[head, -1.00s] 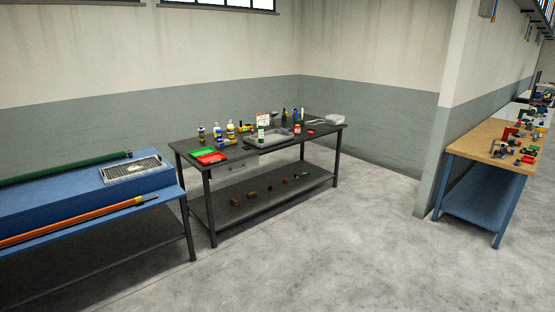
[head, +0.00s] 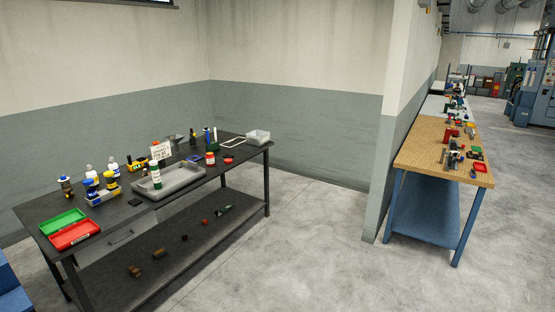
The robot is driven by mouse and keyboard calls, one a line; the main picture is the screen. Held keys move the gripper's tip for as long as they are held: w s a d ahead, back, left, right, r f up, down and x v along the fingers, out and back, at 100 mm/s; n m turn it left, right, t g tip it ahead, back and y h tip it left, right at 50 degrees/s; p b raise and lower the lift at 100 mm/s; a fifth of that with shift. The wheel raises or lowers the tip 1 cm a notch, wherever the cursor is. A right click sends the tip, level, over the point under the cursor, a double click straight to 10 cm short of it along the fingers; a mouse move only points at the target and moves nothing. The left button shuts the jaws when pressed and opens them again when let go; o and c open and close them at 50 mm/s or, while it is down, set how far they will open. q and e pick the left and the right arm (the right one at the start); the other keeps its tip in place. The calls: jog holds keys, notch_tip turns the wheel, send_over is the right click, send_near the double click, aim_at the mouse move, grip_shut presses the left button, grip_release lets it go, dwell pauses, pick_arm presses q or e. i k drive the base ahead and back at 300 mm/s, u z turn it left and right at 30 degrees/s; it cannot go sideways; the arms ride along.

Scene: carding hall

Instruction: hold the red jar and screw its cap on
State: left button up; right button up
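A small red jar (head: 210,159) stands upright on the dark table (head: 130,218), right of the grey tray. It is too small to tell whether its top is open. A flat red round piece (head: 228,157) lies on the table just right of it; I cannot tell if it is the cap. Neither of my grippers is in view.
The grey tray (head: 185,184) holds a white and green bottle (head: 155,176). Green (head: 62,223) and red (head: 75,236) bins sit at the table's left end. A wooden-topped bench (head: 425,150) stands right, beyond a wall end. The concrete floor (head: 310,255) between is clear.

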aim_at(209, 158)
jog(key=u, duration=0.05)
jog(key=i, duration=2.3)
jog(key=u, duration=0.6)
jog(key=i, duration=2.4)
jog(key=u, duration=0.8)
jog(key=i, duration=0.4)
